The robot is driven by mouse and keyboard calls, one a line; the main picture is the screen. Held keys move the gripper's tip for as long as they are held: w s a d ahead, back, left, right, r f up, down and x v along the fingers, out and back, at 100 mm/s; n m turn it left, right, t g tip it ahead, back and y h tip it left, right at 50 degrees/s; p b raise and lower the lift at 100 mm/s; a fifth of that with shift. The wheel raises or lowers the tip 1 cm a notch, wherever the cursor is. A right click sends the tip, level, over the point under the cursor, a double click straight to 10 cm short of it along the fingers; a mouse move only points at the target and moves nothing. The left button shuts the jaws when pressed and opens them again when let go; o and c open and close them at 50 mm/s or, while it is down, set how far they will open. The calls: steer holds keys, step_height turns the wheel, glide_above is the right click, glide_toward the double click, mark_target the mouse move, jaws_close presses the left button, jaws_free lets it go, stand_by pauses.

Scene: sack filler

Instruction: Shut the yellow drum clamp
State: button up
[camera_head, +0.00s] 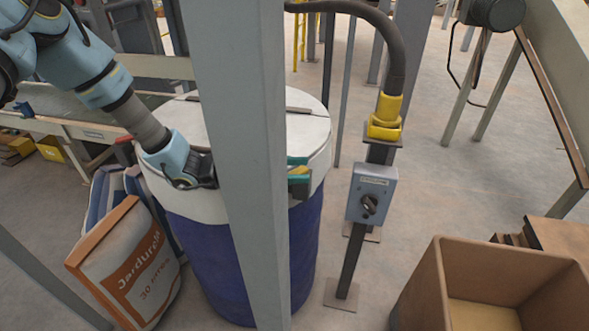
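The drum is dark blue (305,245) with a white upper part (318,155) and a pale lid. My gripper (298,174) reaches across the drum's front from the left, and a grey upright post hides its middle. Its two green-tipped fingers show right of the post, one above the other and apart. A small yellow piece, which looks like the drum clamp (300,171), shows between the fingertips at the drum's upper side. I cannot tell whether the fingers press on it. The rest of the clamp is hidden or too small to make out.
The grey post (243,130) stands close in front of the drum and arm. A switch box (371,193) and yellow hose fitting (385,117) are to the right. A sack (130,262) leans at the drum's left. An open brown box (490,290) stands front right.

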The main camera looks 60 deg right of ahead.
steer(key=shift+o, duration=0.6)
steer(key=b+v, duration=0.4)
steer(key=v, duration=0.6)
steer(key=shift+w+a, duration=0.25)
steer(key=shift+w, duration=0.05)
steer(key=shift+c, duration=0.4)
